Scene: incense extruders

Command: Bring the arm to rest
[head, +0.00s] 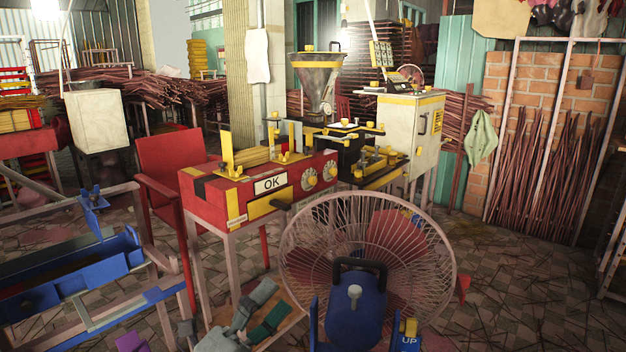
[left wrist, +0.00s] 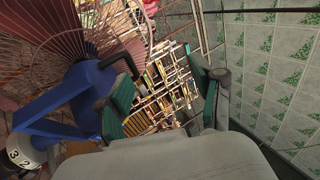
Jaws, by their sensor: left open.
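My left gripper (head: 274,299) is low in the head view, left of the fan, with grey and green finger parts. In the left wrist view its two green-padded fingers (left wrist: 160,75) stand wide apart with nothing between them. It is open and empty. My right gripper is not in view. The red extruder machine (head: 208,198) with an "OK" label stands on a frame behind the left gripper, apart from it.
A large wire-caged fan (head: 305,240) with a blue motor (head: 355,318) stands close on the right; it also shows in the left wrist view (left wrist: 50,45). A blue trough frame (head: 70,275) is at left, a red chair (head: 170,150) behind. Patterned floor (head: 510,270) is open at right.

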